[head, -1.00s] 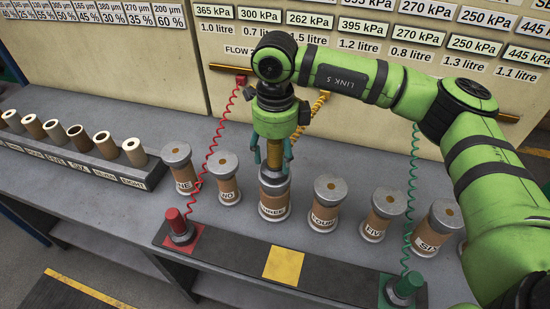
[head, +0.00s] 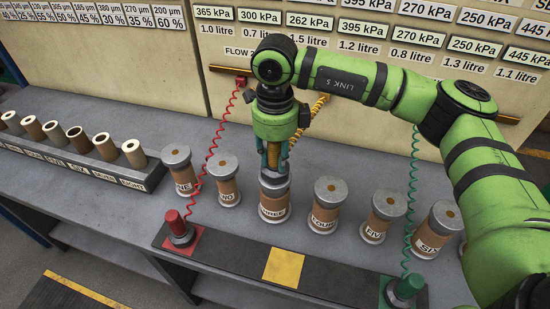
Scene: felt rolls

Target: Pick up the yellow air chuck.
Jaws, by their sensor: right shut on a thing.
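The yellow air chuck (head: 273,157) stands upright on top of the canister labelled THREE (head: 274,205). Most of it is hidden by my fingers, and its coiled yellow hose (head: 318,106) runs up behind my wrist to the wall. My right gripper (head: 274,166) points down over that canister, with its teal fingers shut on the chuck from both sides. I cannot tell whether the chuck touches the canister top. My left gripper is not in view.
A red chuck (head: 178,228) and a green chuck (head: 404,290) stand on their pads at the ends of the dark front strip. The yellow pad (head: 284,266) between them is bare. Similar canisters, such as FOUR (head: 325,206), stand on both sides. A rack (head: 132,175) of rolls lies left.

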